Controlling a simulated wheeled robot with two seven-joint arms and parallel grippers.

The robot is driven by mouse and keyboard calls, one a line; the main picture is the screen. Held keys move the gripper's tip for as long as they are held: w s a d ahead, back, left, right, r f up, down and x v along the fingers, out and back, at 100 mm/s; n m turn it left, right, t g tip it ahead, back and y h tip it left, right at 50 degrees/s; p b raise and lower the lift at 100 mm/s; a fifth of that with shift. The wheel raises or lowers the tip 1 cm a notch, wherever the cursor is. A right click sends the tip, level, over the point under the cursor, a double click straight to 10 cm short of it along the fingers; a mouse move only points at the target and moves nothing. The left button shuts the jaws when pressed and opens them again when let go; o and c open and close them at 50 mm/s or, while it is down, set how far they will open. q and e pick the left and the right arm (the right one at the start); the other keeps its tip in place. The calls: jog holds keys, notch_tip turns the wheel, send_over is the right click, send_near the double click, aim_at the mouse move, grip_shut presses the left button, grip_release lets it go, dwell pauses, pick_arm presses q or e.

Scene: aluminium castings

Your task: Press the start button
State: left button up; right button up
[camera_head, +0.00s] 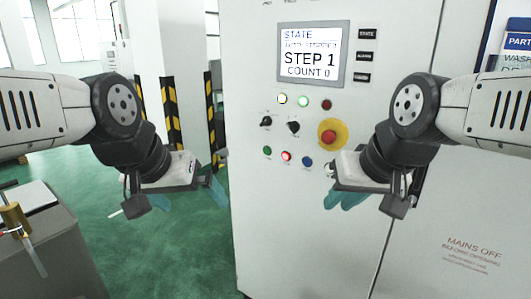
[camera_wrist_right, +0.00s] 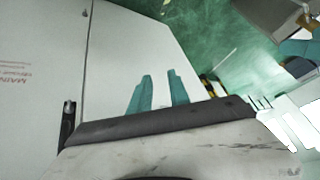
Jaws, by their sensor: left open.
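The white control cabinet (camera_head: 290,220) has a panel of buttons. Its lower row holds a green button (camera_head: 267,151), a lit red button (camera_head: 286,156), a blue button (camera_head: 308,161) and another button (camera_head: 328,168) partly hidden by my right gripper. I cannot read their labels, so I cannot tell which is start. My right gripper (camera_head: 345,197) is in front of the panel's lower right; its teal fingers stand apart and empty in the right wrist view (camera_wrist_right: 159,92). My left gripper (camera_head: 188,197) is open and empty, left of the cabinet.
A red emergency-stop knob (camera_head: 328,137) on a yellow disc sits above the lower row. Two black selector knobs (camera_head: 293,127) are left of it. The screen (camera_head: 313,53) reads STEP 1, COUNT 0. A grey bench (camera_head: 50,260) stands at lower left. Green floor (camera_head: 160,260) is clear between.

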grip_shut()
dwell(1.4)
